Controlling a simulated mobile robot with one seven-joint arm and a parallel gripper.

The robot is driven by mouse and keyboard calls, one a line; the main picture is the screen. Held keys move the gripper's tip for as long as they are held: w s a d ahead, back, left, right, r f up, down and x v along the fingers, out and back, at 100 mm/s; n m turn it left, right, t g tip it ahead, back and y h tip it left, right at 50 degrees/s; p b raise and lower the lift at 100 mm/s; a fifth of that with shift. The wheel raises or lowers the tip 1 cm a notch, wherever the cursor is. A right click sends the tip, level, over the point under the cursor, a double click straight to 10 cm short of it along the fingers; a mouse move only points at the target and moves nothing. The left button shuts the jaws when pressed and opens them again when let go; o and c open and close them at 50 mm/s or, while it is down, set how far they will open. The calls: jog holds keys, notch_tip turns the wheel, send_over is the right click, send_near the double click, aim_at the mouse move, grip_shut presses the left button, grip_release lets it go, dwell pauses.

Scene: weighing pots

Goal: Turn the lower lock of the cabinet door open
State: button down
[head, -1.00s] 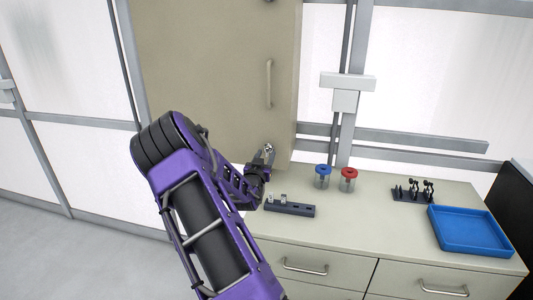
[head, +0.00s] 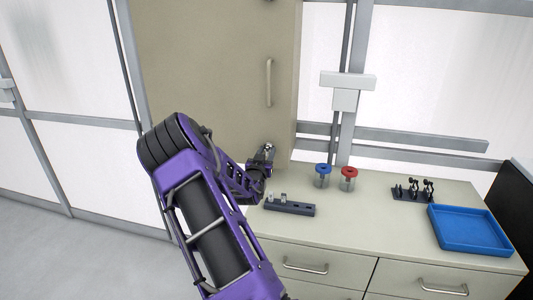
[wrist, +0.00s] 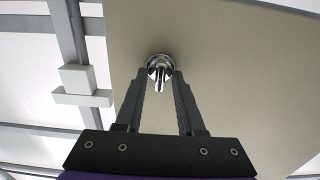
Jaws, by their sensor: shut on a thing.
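The beige cabinet door (head: 205,70) is closed flat above the worktop, with a vertical bar handle (head: 268,83). Its lower lock (wrist: 160,68) is a round chrome fitting with a small lever in the wrist view. The lever points toward my gripper's base in that view. My gripper (wrist: 160,82) has its two dark fingers on either side of the lever, closed on it at the tips. In the head view my gripper (head: 268,150) is at the door's lower edge, and it mostly hides the lock there. A second lock (head: 268,1) shows partly at the top edge.
On the worktop (head: 360,240) below stand a dark slotted block (head: 290,208), a blue-lidded pot (head: 323,176) and a red-lidded pot (head: 348,179). A dark rack (head: 413,191) and a blue tray (head: 470,231) are farther right.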

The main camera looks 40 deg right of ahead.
jog(key=shift+f+b, duration=0.15)
jog(key=shift+b, duration=0.4)
jog(key=m+b, duration=0.1)
jog(key=b, duration=0.1)
jog(key=m+b, duration=0.2)
jog(key=b, duration=0.1)
jog(key=shift+s+d+f, duration=0.1)
jog(key=shift+f, duration=0.1)
jog(key=shift+r+m+b, duration=0.1)
jog(key=shift+m+b, duration=0.8)
jog(key=shift+b, duration=0.15)
jog(key=m+b, duration=0.1)
jog(key=m, duration=0.1)
jog(key=shift+r+m, duration=0.15)
jog(key=shift+m, duration=0.25)
jog(key=m, duration=0.5)
jog(key=shift+s, duration=0.1)
jog(key=shift+m, duration=2.6)
